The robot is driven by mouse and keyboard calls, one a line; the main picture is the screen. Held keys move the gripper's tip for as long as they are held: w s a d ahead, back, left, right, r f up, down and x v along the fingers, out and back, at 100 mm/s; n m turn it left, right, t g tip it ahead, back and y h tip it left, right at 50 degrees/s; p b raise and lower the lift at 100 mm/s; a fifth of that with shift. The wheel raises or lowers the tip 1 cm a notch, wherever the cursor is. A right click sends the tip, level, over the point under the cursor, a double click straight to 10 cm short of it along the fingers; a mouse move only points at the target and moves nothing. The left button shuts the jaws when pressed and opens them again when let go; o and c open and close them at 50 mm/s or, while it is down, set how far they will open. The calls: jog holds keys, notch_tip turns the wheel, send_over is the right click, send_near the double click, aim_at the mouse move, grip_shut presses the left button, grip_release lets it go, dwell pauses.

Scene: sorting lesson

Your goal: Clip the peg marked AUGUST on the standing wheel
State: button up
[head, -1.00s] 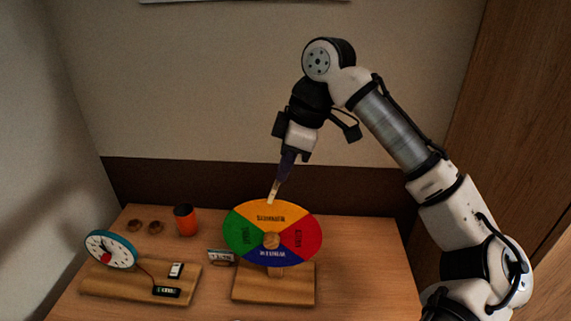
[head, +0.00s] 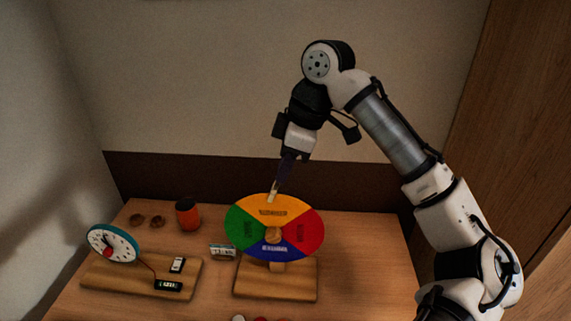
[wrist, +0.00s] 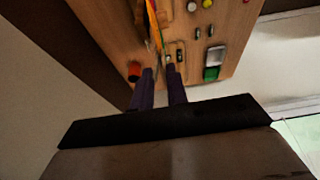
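The standing wheel (head: 305,231) is upright on a wooden base, with orange at the top, red right, blue bottom and green left; its lettering is too blurred to read. My gripper (head: 282,178) points down above the wheel's top rim, its dark fingers closed on a pale peg (head: 273,192). The peg's lower end meets or overlaps the orange rim; I cannot tell whether it grips it. No marking on the peg is legible. In the wrist view, the fingers (wrist: 162,74) extend toward the wheel (wrist: 152,22), seen nearly edge-on.
A clock-like dial (head: 112,244) stands on a wooden board (head: 120,279) at left. An orange cup (head: 188,215) and two small brown items are behind it. A small labelled item (head: 222,251) lies left of the wheel. The table's right side (head: 370,260) is clear.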

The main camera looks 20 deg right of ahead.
jog(key=o, duration=0.4)
jog(key=v, duration=1.3)
jog(key=shift+d+r, duration=0.1)
jog(key=shift+r, duration=0.3)
